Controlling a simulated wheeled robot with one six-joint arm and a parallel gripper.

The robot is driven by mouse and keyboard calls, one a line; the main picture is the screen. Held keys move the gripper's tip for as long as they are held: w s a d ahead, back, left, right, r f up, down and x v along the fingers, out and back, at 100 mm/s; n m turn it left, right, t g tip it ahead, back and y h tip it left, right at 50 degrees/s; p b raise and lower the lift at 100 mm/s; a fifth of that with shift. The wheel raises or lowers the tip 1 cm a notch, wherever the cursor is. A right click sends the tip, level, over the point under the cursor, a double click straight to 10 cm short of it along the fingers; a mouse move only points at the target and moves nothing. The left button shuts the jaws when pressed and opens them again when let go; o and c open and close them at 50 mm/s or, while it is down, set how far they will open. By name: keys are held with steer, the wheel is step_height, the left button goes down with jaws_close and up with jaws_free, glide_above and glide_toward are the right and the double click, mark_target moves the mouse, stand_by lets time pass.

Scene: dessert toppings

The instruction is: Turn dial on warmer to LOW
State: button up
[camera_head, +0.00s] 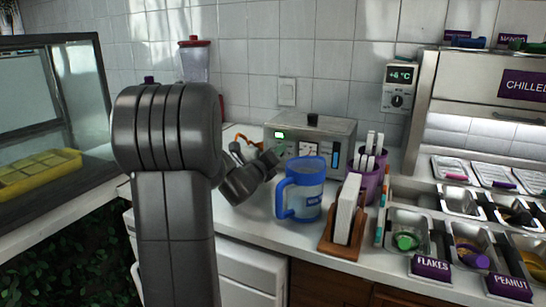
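The warmer looks to be the steel box (337,133) on the counter against the tiled wall. Its front has a small green light, pale round or square fittings and a blue-lit strip. A dial cannot be made out clearly there, and no setting can be read. My gripper (253,155) is at the box's left front, behind and left of the blue mug. Its dark fingers are small and partly hidden by my wrist, so their opening and any contact with the box are unclear.
A blue mug (305,192) stands before the box's front. A napkin holder (342,228) and a purple cup (372,178) of white sticks stand to its right. Topping trays (408,222) fill the right. A wall controller (398,88) reads about +6°C. A glass case (98,105) is left.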

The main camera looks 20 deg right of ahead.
steer(key=shift+a, duration=0.1)
steer(key=v, duration=1.3)
steer(key=shift+s+a, duration=0.2)
steer(key=shift+s, duration=0.1)
steer(key=shift+d, duration=0.1)
steer(key=x, duration=1.3)
steer(key=shift+w+d, duration=0.25)
steer(key=shift+w, duration=0.05)
